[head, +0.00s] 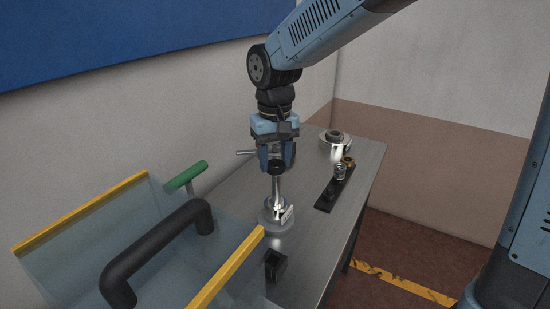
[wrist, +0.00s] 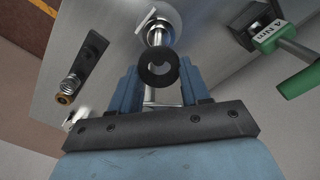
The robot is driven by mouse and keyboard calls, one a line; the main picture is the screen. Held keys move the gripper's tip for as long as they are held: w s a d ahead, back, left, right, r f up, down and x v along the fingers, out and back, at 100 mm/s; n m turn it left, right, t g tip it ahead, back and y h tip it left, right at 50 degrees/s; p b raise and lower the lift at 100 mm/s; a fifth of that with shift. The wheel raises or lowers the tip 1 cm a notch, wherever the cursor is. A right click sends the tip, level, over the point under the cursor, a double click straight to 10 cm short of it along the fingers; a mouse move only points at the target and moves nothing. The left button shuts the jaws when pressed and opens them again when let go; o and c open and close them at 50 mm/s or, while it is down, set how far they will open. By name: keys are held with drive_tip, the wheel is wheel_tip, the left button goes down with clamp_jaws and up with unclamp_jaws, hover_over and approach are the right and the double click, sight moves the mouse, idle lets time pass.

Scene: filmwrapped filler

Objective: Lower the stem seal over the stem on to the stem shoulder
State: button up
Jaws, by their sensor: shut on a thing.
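My gripper (head: 276,160) points down and is shut on a black ring, the stem seal (head: 276,168). In the wrist view the seal (wrist: 158,68) sits between the blue fingertips (wrist: 158,80), its hole facing the camera. The shiny stem (head: 276,190) stands upright directly below the seal in the head view, rising from a round metal body (head: 270,217) on the table. The stem also shows just beyond the seal in the wrist view (wrist: 157,36). I cannot tell whether the stem's tip is inside the seal's hole. The stem shoulder is not clearly made out.
A black holder (head: 332,194) with a spring (head: 340,172) and brass piece stands right. A round metal part (head: 334,138) sits at the back. A small black box (head: 275,264) is in front. A green-handled tool (head: 186,176) and a clear yellow-edged guard (head: 225,270) are left.

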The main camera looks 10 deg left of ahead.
sight(275, 188)
drive_tip(key=shift+f, duration=4.6)
drive_tip(key=o, duration=1.1)
drive_tip(key=shift+r, duration=0.1)
wheel_tip(275, 188, up, 14)
drive_tip(key=shift+f, duration=0.25)
drive_tip(key=s+d+r+m+t, duration=0.1)
drive_tip(key=d+r+m, duration=0.15)
drive_tip(key=d, duration=0.65)
drive_tip(key=s+d+r+m+t, duration=0.1)
drive_tip(key=s+d+r+t, duration=0.15)
drive_tip(key=d, duration=0.75)
drive_tip(key=s+d, duration=0.2)
drive_tip(key=d, duration=0.2)
drive_tip(key=s+d+m+t, duration=0.1)
drive_tip(key=s+d, duration=0.2)
drive_tip(key=d, duration=0.1)
drive_tip(key=s+d+m+t, duration=0.1)
drive_tip(key=s+d, duration=0.2)
drive_tip(key=d, duration=0.1)
drive_tip(key=shift+d+f, duration=0.1)
drive_tip(key=shift+f, duration=0.05)
